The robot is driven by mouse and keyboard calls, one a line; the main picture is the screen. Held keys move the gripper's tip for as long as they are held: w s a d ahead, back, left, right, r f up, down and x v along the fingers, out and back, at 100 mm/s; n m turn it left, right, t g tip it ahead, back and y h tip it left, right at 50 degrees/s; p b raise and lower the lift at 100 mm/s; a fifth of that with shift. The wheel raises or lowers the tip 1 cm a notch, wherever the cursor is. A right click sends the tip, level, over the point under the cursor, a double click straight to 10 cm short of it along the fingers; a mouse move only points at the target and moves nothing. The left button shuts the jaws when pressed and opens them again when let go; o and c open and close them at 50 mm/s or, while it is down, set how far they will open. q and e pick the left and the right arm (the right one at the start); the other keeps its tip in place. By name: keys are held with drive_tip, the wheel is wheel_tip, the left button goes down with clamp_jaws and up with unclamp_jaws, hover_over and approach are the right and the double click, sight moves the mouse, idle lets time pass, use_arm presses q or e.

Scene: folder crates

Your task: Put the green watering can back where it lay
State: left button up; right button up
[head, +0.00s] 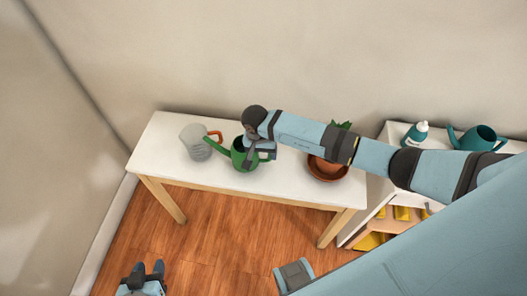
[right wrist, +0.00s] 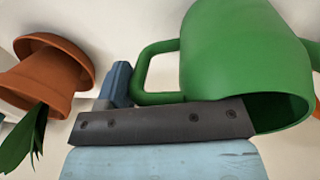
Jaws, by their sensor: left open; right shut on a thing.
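The green watering can (head: 242,155) is over the left half of the white table (head: 205,173), its spout pointing left. I cannot tell whether it touches the tabletop. My right gripper (head: 264,149) is shut on the can's handle, on the can's right side. In the right wrist view the can (right wrist: 235,60) shows large, with its handle (right wrist: 146,70) at the gripper and its open mouth at the lower right. My left gripper (head: 148,269) is open and empty, low over the floor in front of the table.
A clear grey jug (head: 193,142) with an orange handle stands just left of the can, close to its spout. A terracotta plant pot (head: 327,170) stands right, partly behind my right arm. A white shelf (head: 393,133) holds a teal can (head: 478,138) and a bottle (head: 415,136).

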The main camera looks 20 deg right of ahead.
drive_tip(key=shift+f, duration=0.25)
drive_tip(key=o, duration=1)
drive_tip(key=shift+o, duration=0.2)
